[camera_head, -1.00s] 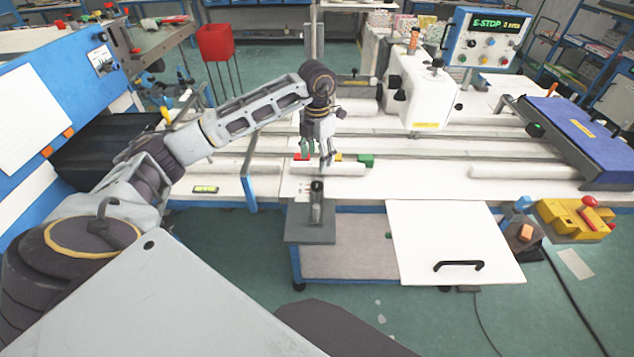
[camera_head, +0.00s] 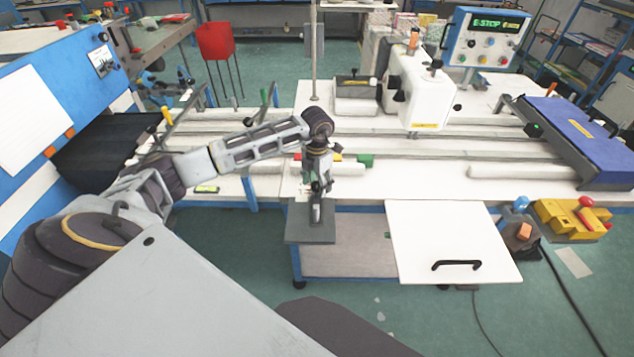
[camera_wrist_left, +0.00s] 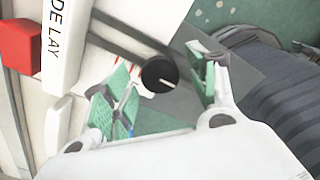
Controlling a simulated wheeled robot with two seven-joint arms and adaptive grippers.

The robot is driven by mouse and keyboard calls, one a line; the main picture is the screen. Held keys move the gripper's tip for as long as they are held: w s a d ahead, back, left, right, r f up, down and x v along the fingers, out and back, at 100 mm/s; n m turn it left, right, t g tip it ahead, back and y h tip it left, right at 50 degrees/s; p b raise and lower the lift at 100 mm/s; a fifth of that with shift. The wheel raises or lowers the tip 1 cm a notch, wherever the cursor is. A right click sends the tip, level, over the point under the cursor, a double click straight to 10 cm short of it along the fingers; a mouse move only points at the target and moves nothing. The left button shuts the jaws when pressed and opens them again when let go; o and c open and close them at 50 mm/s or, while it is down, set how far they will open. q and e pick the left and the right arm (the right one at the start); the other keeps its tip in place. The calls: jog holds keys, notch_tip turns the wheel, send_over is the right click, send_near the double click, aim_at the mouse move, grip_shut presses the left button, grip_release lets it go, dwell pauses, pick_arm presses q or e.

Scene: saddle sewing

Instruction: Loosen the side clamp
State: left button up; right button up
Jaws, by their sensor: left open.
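My left gripper (camera_head: 317,188) points down over the grey bracket (camera_head: 310,232) at the table's front edge, which I take to be the side clamp. In the left wrist view its green-padded fingers (camera_wrist_left: 165,88) are open. A round black knob (camera_wrist_left: 158,74) with a pale line lies between them, with visible gaps on both sides. I cannot tell how far below the fingertips the knob is. In the head view the gripper hides the knob. My right gripper is not in view.
A white bar marked DELAY (camera_wrist_left: 62,45) and a red block (camera_wrist_left: 20,46) lie beside the fingers. A white panel with a black handle (camera_head: 450,215) is to the right. A yellow box with a red knob (camera_head: 570,222) stands further right. The floor in front is mostly clear.

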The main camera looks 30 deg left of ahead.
pick_arm(q)
jog(key=shift+f, duration=0.1)
jog(key=shift+c, duration=0.2)
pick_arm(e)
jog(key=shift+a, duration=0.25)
pick_arm(q)
jog(key=c, duration=1)
